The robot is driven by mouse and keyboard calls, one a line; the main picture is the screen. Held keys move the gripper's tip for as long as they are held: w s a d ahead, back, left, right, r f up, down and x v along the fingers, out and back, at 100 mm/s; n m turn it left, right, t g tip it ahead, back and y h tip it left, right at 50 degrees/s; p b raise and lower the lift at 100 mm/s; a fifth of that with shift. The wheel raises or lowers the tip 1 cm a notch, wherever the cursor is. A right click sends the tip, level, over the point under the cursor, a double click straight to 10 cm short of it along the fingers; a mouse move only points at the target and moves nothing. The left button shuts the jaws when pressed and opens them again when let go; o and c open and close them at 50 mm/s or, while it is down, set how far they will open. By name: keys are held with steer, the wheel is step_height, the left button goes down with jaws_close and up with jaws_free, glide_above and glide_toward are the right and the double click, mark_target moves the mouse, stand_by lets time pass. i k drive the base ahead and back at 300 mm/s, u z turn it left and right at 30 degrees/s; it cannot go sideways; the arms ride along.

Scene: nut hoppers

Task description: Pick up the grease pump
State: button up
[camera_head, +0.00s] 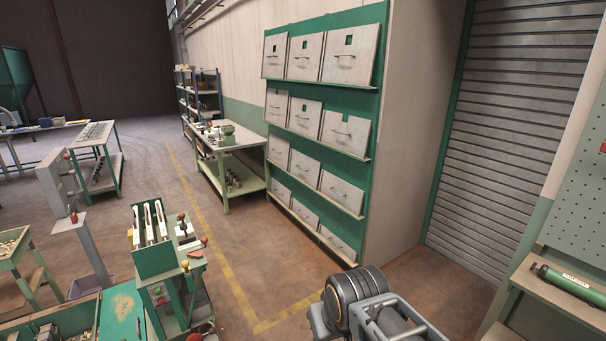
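A green cylinder (567,281) with a pale label and a dark end lies on its side on a light bench top at the far right. It looks like the grease pump, but the label is too small to read. Dark and grey rounded parts at the bottom middle look like my own arm. They are apart from the cylinder, to its left. My gripper's fingers do not show in this view.
The bench (579,314) carrying the cylinder stands below a pegboard (579,190). A green rack of grey hopper bins (371,158) stands mid-picture, beside a roller shutter (520,120). Workbenches fill the left. Floor (300,275) is open between them.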

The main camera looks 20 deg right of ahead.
mark_target(595, 297)
steer(key=z, duration=0.5)
steer(key=i, duration=1.45)
steer(key=z, duration=1.9)
steer(key=i, duration=1.3)
steer(key=z, duration=0.95)
steer(key=i, duration=0.25)
steer(key=z, duration=0.05)
